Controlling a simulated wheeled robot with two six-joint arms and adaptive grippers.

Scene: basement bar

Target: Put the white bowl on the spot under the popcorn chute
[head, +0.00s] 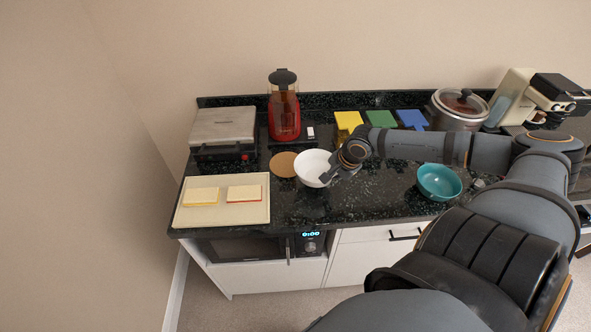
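The white bowl (309,166) sits upright in the head view, just right of the round brown spot (283,165); its left rim reaches the spot's right edge. I cannot tell whether it rests on the counter or is held slightly above it. The red popcorn maker (285,116) with a dark top stands behind the spot. My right gripper (335,179) is at the bowl's right rim and covers part of it. The fingers are too small and dark to show whether they are closed on the rim. My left gripper is out of view.
A cream tray (222,217) with two flat pads lies at the front left, and a grey press grill (223,132) behind it. A teal bowl (439,182) stands right. Yellow, green and blue pieces, a lidded pot (458,108) and a coffee machine (520,98) line the back.

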